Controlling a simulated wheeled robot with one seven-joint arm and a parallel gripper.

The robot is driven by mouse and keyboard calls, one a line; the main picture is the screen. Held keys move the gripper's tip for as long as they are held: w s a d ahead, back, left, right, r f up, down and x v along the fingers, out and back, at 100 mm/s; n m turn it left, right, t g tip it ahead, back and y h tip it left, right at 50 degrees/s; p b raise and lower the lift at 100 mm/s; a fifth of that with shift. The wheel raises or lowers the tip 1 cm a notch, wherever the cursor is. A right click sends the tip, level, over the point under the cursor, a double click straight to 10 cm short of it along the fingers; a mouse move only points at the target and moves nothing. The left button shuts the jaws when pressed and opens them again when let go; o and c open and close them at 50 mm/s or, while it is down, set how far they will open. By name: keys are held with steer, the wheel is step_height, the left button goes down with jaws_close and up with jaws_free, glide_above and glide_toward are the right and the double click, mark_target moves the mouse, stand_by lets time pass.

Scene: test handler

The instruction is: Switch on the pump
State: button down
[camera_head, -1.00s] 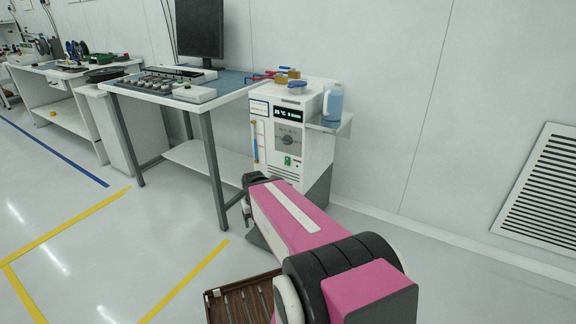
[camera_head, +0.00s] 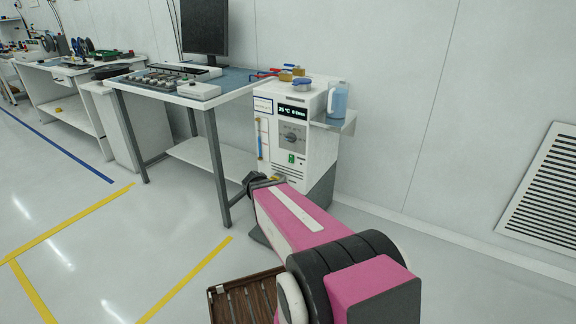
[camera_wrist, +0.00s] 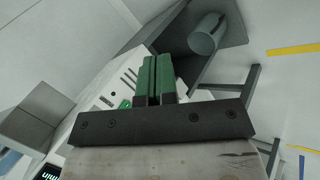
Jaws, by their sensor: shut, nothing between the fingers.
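The pump is a white cabinet (camera_head: 318,150) beside the workbench. Its front has a lit display (camera_head: 292,111) with green figures, a dark round knob (camera_head: 291,138) and a small green switch (camera_head: 291,158) low down. Whether the switch is on or off is too small to tell. In the wrist view the white front shows tilted, with the green switch (camera_wrist: 125,104) left of my fingers and part of the display (camera_wrist: 48,172) at the lower left corner. My gripper (camera_wrist: 158,62) is shut and empty, its green fingers close together and apart from the switch. In the head view my arm largely hides it.
The workbench (camera_head: 236,84) with a monitor (camera_head: 204,28) and control panel stands left of the pump. A blue bottle (camera_head: 337,100) sits on the pump's side shelf (camera_head: 345,122). A brown slatted tray (camera_head: 243,298) is by my arm. The floor left of my arm is open.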

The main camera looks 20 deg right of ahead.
mark_target(290, 162)
steer(key=w+d+r+n+t+h, duration=0.2)
steer(key=w+n+t+h, duration=0.4)
steer(key=w, duration=1)
steer(key=shift+w+d+t, duration=0.4)
steer(key=shift+d+t, duration=0.25)
steer(key=shift+t, duration=0.55)
steer(key=x, duration=1.4)
steer(key=shift+d+r, duration=0.15)
steer(key=shift+r, duration=0.05)
steer(key=shift+w+d+f, duration=0.1)
steer(key=shift+w+d, duration=0.05)
steer(key=shift+d, duration=0.05)
steer(key=shift+a, duration=0.1)
